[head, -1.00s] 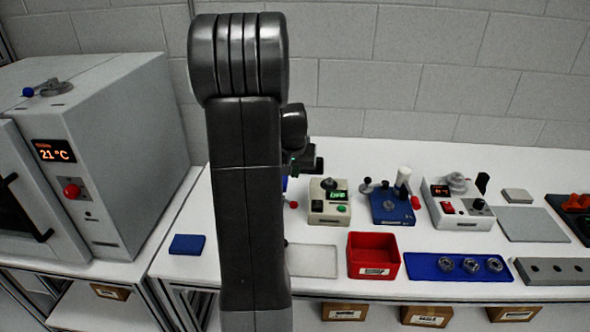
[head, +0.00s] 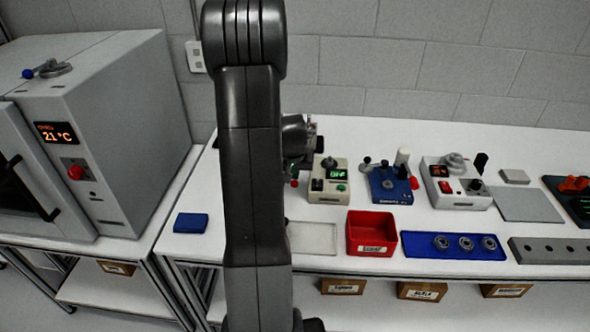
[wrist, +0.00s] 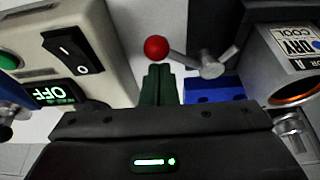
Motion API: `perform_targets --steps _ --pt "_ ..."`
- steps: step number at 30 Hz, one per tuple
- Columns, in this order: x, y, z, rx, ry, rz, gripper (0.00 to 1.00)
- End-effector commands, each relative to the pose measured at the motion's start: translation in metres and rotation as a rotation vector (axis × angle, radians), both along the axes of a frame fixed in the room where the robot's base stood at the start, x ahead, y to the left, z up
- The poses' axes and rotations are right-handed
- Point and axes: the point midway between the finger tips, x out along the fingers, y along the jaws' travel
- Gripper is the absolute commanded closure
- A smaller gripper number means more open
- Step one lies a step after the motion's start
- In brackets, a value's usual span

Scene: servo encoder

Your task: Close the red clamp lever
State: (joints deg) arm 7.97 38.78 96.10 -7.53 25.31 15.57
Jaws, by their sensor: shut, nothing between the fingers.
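The clamp lever shows in the wrist view as a red ball knob (wrist: 156,48) on a grey metal rod (wrist: 205,66), beside a blue block (wrist: 207,88). In the head view only its red knob (head: 294,183) shows, at the right edge of my arm; the rest is hidden behind the arm. My gripper (wrist: 158,68) is shut and empty, its dark green fingers pointing at the knob. The fingertips appear just short of the knob in the picture; I cannot tell whether they touch it.
A beige box with a black rocker switch (wrist: 75,55) and OFF display stands close on the left in the wrist view. A grey housing with a round opening (wrist: 285,65) is close on the right. A red bin (head: 371,235) and blue tray (head: 455,247) lie in front.

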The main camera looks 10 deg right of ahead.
Motion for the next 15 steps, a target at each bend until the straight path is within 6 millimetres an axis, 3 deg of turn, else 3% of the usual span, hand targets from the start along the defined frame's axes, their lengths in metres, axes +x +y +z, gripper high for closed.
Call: perform_targets --steps 15 --pt "-0.0025 0.0021 -0.0017 0.0 0.0 -0.052 1.0"
